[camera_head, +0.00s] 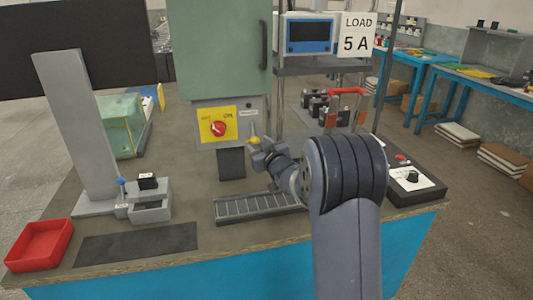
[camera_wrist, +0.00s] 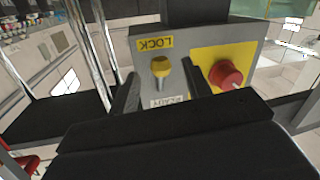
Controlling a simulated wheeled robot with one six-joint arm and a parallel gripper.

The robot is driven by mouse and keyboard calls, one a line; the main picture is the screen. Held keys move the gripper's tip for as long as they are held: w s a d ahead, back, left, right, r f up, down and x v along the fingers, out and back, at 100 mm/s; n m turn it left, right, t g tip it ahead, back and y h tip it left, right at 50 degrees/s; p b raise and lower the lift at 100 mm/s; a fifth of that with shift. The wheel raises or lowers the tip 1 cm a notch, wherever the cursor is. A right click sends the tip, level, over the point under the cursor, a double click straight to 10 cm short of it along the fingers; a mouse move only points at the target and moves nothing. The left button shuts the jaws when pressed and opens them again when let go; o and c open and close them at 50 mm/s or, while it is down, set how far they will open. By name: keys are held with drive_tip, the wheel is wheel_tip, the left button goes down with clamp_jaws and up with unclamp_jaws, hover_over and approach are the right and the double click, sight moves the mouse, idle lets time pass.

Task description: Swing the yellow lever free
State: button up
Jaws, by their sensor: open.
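The yellow lever (camera_wrist: 160,68) is a short pin with a yellow knob on the front of a grey box (camera_wrist: 145,42). In the wrist view a LOCK label lies above it, upside down, and a second label below is partly hidden. My gripper (camera_wrist: 160,78) is open, with one dark finger on each side of the lever in that view. The fingers look apart from the lever; their depth to it is unclear. In the head view the yellow knob (camera_head: 254,140) shows just beyond my gripper (camera_head: 259,149), below the green cabinet.
A red rotary switch (camera_wrist: 225,75) on a yellow plate sits close beside one finger. The green cabinet (camera_head: 215,50) rises above the box. A grey slotted rail (camera_head: 255,206) lies on the bench below my arm. A red tray (camera_head: 40,243) is at the left.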

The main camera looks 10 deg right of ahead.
drive_tip(key=s+d, duration=0.1)
drive_tip(key=s, duration=0.8)
drive_tip(key=shift+s+d+r, duration=0.15)
drive_tip(key=shift+d+r, duration=0.05)
drive_tip(key=shift+d, duration=0.2)
drive_tip(key=w, duration=0.3)
drive_tip(key=w+a, duration=0.1)
drive_tip(key=w, duration=0.3)
drive_tip(key=w+a, duration=0.1)
drive_tip(key=w, duration=0.3)
drive_tip(key=shift+a+f, duration=0.1)
drive_tip(key=shift+f, duration=0.15)
drive_tip(key=shift+s+a+r+m+p, duration=0.15)
drive_tip(key=shift+a+m+p, duration=0.2)
drive_tip(key=shift+m+p, duration=0.3)
drive_tip(key=shift+m, duration=0.35)
